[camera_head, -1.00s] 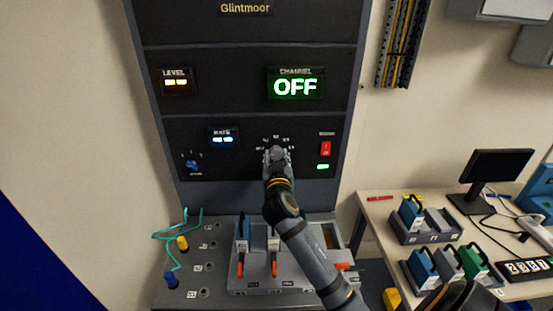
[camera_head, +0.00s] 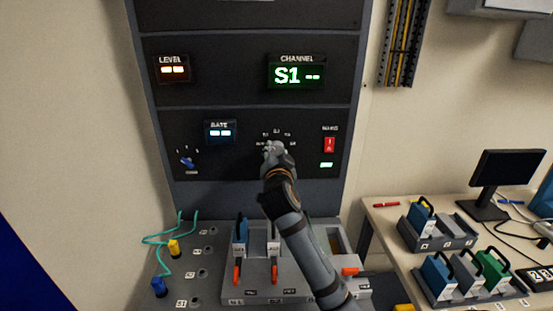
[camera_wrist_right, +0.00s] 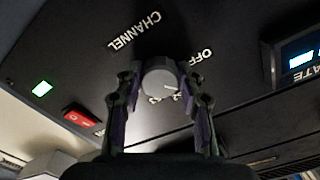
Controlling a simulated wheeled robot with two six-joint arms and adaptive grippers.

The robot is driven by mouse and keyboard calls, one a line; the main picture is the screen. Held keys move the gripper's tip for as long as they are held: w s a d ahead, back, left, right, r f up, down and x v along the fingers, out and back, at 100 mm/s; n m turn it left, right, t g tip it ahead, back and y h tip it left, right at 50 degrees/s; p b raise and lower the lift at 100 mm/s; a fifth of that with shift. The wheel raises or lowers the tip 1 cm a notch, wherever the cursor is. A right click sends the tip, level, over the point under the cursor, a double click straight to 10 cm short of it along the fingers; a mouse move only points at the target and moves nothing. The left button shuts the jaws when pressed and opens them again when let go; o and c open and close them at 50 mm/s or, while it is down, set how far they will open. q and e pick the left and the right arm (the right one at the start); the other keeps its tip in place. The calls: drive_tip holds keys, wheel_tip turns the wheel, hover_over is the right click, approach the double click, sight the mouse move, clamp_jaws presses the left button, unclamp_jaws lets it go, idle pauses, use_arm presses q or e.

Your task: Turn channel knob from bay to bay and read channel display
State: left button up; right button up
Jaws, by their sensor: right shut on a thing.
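The channel display (camera_head: 297,73) on the dark rack panel reads "S1 --" in green. My right gripper (camera_head: 277,150) covers the channel knob below it in the head view. In the right wrist view the round grey channel knob (camera_wrist_right: 160,77) sits between the two fingers of my right gripper (camera_wrist_right: 163,95), which is shut on it. A white mark shows on the knob's face. The "OFF" and "CHANNEL" labels are readable beside it, and other position labels are partly hidden by the fingers. My left gripper is not in view.
A red switch (camera_head: 329,145) and a green light (camera_head: 327,165) are right of the knob. The rate display (camera_head: 220,132) and a blue knob (camera_head: 187,162) are left. Below stands a grey bench (camera_head: 205,265) with plugs and modules. A table (camera_head: 383,219) with module trays is at the right.

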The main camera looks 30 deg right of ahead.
drive_tip(key=shift+m, duration=0.3)
drive_tip(key=o, duration=1.2)
drive_tip(key=v, duration=0.7)
drive_tip(key=shift+s+a, duration=0.15)
